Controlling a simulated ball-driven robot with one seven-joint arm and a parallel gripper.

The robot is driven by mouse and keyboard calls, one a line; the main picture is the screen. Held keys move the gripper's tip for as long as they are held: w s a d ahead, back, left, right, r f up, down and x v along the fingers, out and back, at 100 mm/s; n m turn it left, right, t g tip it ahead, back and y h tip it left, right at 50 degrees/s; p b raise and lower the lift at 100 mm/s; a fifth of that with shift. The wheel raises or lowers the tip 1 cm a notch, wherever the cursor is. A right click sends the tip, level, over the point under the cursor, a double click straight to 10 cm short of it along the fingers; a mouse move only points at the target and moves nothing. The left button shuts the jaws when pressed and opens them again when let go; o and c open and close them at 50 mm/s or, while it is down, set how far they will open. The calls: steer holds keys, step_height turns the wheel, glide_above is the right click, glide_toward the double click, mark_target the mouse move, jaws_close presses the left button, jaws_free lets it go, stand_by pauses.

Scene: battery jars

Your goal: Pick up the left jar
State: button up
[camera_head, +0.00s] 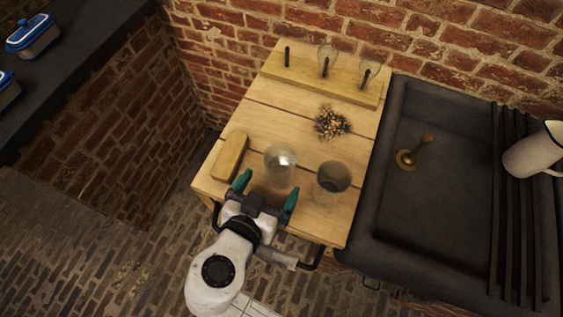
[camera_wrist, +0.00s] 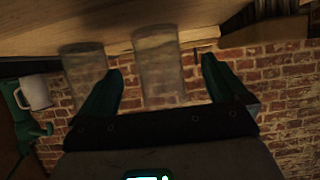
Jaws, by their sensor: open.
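The left jar (camera_head: 280,164) is a clear glass jar standing upright near the front of the wooden table. The right jar (camera_head: 332,181) is also glass, looks darker inside and stands to its right. My gripper (camera_head: 267,188) has its teal fingers spread at the table's front edge, in front of the left jar. In the wrist view, which is upside down, the left jar (camera_wrist: 160,62) shows between my fingers (camera_wrist: 162,72), and the right jar (camera_wrist: 85,72) lies outside them. I cannot tell how far the fingertips reach alongside the left jar. Nothing is held.
A wooden block (camera_head: 230,155) lies just left of the left jar. A pile of small pieces (camera_head: 331,122) and a wooden rack (camera_head: 310,80) with bulbs are behind. A dark sink (camera_head: 440,200) adjoins at right.

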mark_target(275, 179)
steer(key=x, duration=0.1)
steer(key=p+x, duration=0.1)
steer(key=x, duration=0.3)
steer(key=shift+w+d+r+p, duration=0.25)
steer(key=shift+w+p, duration=0.05)
steer(key=shift+w+d+f, duration=0.1)
steer(key=shift+w+f, duration=0.2)
steer(key=shift+w, duration=0.05)
steer(key=c, duration=1.2)
steer(key=shift+c, duration=0.2)
steer(key=shift+r, duration=0.2)
